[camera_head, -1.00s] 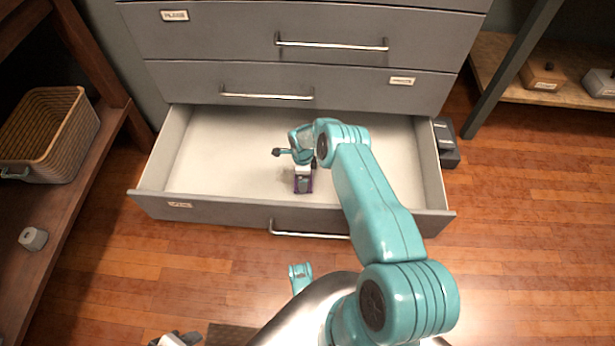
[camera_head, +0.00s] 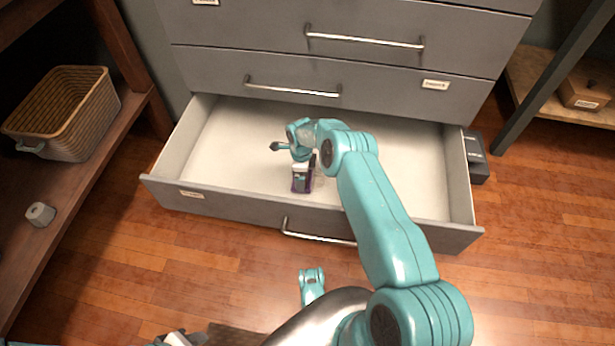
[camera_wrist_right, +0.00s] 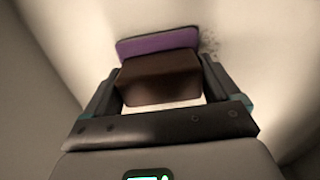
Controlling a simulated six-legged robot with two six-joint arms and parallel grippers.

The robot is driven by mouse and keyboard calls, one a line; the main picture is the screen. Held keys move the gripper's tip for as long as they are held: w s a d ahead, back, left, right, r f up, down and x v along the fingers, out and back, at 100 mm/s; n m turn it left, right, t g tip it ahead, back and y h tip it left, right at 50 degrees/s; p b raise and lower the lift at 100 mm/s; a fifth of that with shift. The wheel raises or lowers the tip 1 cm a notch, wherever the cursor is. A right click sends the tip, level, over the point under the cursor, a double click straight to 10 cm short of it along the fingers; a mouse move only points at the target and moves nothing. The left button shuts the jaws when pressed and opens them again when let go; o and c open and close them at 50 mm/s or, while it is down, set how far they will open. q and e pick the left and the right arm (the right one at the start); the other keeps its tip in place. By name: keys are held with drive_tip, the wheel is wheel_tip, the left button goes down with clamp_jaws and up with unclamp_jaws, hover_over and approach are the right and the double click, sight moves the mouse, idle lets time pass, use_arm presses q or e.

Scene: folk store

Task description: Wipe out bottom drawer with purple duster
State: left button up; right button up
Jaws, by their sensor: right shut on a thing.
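The bottom drawer (camera_head: 240,135) is pulled open, with a pale, nearly empty interior. My right gripper (camera_head: 303,176) points down into it near the front wall, around the middle. It is shut on the duster, whose purple edge (camera_head: 311,182) shows beside the jaws. In the right wrist view the duster has a brown block (camera_wrist_right: 158,80) between the fingers and a purple pad (camera_wrist_right: 158,42) against the drawer floor. Dark specks (camera_wrist_right: 211,46) lie on the floor just right of the pad. What seems to be my left gripper (camera_head: 176,339) is cut off at the bottom edge; its jaws are unclear.
The closed drawers (camera_head: 330,65) rise behind the open one. A wooden shelf at left holds a wicker basket (camera_head: 70,115) and a small grey roll (camera_head: 41,214). A dark grey box (camera_head: 475,158) stands right of the drawer. The wooden floor in front is mostly clear.

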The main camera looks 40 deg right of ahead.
drive_tip(key=shift+w+a+f, duration=0.1)
drive_tip(key=shift+w+a, duration=0.95)
drive_tip(key=shift+w, duration=0.2)
drive_tip(key=shift+s+d+r+p, duration=0.15)
drive_tip(key=shift+s+r+p, duration=0.05)
drive_tip(key=shift+p, duration=0.35)
drive_tip(key=shift+s+d+p, duration=0.55)
drive_tip(key=shift+s+p, duration=0.15)
drive_tip(key=shift+p, duration=0.15)
drive_tip(key=shift+s+d+f+p, duration=0.1)
drive_tip(key=shift+s+d+p, duration=0.3)
drive_tip(key=shift+s+d, duration=0.1)
